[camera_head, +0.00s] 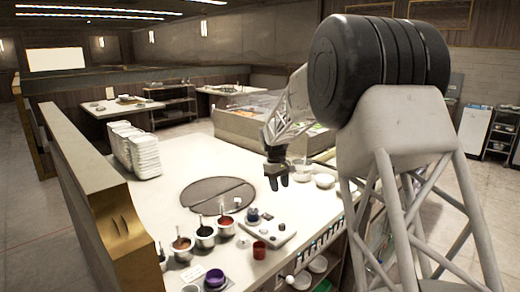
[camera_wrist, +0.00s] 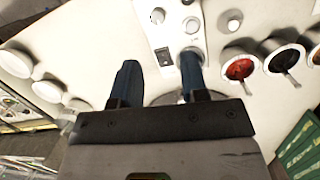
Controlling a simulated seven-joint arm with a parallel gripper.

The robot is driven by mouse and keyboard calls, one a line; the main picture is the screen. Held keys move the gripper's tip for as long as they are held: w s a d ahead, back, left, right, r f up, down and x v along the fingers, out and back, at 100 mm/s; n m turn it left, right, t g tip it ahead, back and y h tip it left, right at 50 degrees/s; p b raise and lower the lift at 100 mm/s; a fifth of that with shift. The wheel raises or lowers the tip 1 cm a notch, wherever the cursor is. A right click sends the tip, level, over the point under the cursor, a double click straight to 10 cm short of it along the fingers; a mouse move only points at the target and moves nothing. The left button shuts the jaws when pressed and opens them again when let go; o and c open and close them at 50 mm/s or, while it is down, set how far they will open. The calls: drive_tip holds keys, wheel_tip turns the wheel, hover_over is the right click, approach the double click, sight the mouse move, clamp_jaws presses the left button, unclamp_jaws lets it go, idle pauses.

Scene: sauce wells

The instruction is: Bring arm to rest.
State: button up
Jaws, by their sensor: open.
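My gripper (camera_head: 278,185) hangs over the white counter (camera_head: 165,195), above its right part, with its fingers pointing down. In the wrist view my gripper (camera_wrist: 160,65) has its two dark fingers apart, with nothing held between them. Several metal sauce wells stand in a row near the front of the counter, one with red sauce (camera_head: 226,226) and one with brown sauce (camera_head: 182,245). The red well (camera_wrist: 239,68) also shows in the wrist view. Handles stick up from the wells.
A light panel with knobs (camera_head: 285,234) and a red cup (camera_head: 259,251) are near the front edge. A purple-topped cup (camera_head: 215,279) is nearer. A dark round plate (camera_head: 205,193), stacked white containers (camera_head: 143,157) and bowls (camera_head: 325,181) stand around open counter.

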drive_tip(key=s+d+r+m+t, duration=0.1)
drive_tip(key=s+d+r, duration=0.25)
drive_tip(key=s, duration=0.65)
drive_tip(key=s+d+r+m+y, duration=0.1)
drive_tip(key=s+d+r+m, duration=0.1)
drive_tip(key=s+r, duration=0.5)
drive_tip(key=s+d+r+m+t, duration=0.1)
drive_tip(key=s+d+r, duration=0.1)
drive_tip(key=s, duration=1)
drive_tip(key=s+d+f+m+t, duration=0.1)
drive_tip(key=s+d+f, duration=0.1)
drive_tip(key=s, duration=1.2)
drive_tip(key=s+d+f+m, duration=0.1)
drive_tip(key=s+f+m, duration=0.1)
drive_tip(key=s, duration=1.2)
drive_tip(key=shift+d+f+t, duration=0.35)
drive_tip(key=shift+f+t, duration=0.05)
drive_tip(key=shift+f, duration=0.25)
